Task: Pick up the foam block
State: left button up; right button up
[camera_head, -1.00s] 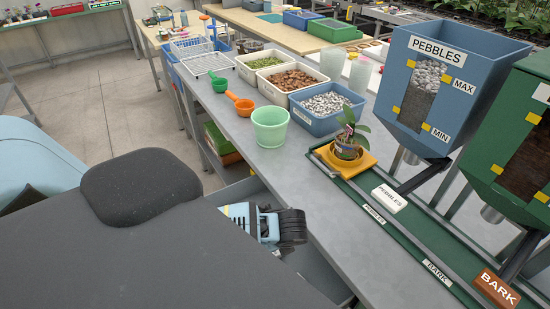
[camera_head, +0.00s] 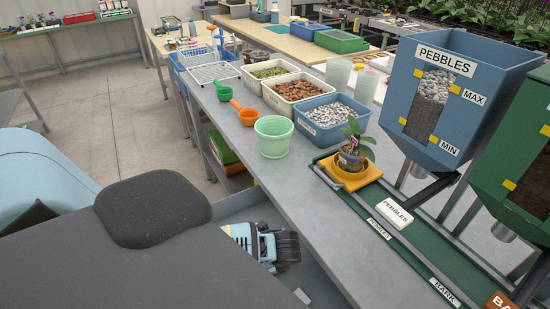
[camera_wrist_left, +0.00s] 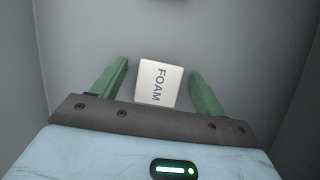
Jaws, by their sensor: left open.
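The foam block is a small white block marked FOAM (camera_wrist_left: 158,84). In the left wrist view it lies on the grey floor of an open drawer (camera_head: 225,205), between the green fingers of my left gripper (camera_wrist_left: 160,72). The fingers are apart, one on each side, with visible gaps to the block. In the head view my left gripper (camera_head: 272,248) reaches into the drawer below the bench edge; its fingertips are hidden there. My right gripper is not in view.
Grey drawer walls rise close on both sides of the gripper. The bench (camera_head: 300,190) above holds a green pot (camera_head: 273,138), a potted orchid (camera_head: 352,158) on a yellow saucer, and bins of media. The blue pebble hopper (camera_head: 450,100) stands at the right.

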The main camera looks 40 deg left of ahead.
pick_arm(q)
jog(key=shift+c, duration=0.3)
jog(key=c, duration=0.9)
jog(key=shift+c, duration=0.4)
jog(key=shift+c, duration=0.2)
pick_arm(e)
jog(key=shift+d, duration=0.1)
